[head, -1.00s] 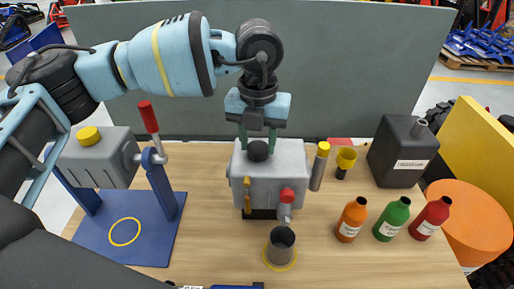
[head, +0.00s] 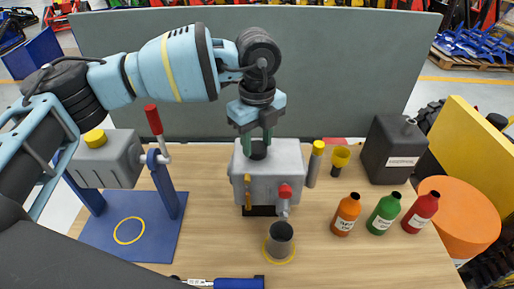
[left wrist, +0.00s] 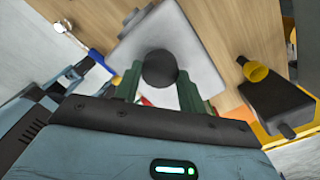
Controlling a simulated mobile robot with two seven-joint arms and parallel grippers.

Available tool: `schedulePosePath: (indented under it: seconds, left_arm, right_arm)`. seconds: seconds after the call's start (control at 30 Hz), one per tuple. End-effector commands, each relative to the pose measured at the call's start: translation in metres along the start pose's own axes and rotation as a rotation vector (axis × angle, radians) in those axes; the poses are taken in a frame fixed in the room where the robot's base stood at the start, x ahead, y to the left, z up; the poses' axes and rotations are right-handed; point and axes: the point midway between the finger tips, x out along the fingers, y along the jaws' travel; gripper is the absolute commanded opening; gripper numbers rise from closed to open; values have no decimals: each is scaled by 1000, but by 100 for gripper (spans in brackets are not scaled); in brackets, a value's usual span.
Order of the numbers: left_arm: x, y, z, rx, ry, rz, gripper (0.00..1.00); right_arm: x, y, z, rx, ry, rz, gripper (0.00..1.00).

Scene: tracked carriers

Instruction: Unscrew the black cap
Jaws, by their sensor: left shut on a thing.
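The black cap (head: 258,150) is at the top of the grey box-shaped tank (head: 280,186) in the middle of the bench. My left gripper (head: 258,147) points down from above with its green fingers shut on the cap. In the left wrist view the round cap (left wrist: 160,68) sits between the two fingers, over the tank's pale top (left wrist: 195,45). I cannot tell whether the cap still touches the tank's neck. My right gripper is not in view.
A grey tank with a yellow cap (head: 95,138) is on a blue stand at left. A grey cup (head: 280,241) stands in front. Orange (head: 346,213), green (head: 384,212) and red (head: 421,211) bottles and a black canister (head: 394,152) stand at right. A grey panel (head: 330,70) closes the back.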

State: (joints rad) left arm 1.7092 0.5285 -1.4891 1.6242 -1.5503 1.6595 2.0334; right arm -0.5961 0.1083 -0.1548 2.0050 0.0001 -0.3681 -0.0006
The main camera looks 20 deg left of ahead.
Motion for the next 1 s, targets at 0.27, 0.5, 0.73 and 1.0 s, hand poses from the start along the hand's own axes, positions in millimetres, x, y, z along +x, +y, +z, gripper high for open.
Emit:
schedulePosePath:
  seconds: [0.27,0.5,0.73,1.0]
  left_arm:
    - [4,1,0,-70,2,7,14]
    - [5,1,0,-343,0,10,14]
    - [5,1,0,-607,0,10,14]
    - [6,1,0,-835,-3,13,14]
  right_arm:
    - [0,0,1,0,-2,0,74]
    - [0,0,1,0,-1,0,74]
    - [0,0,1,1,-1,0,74]
    - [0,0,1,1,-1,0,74]
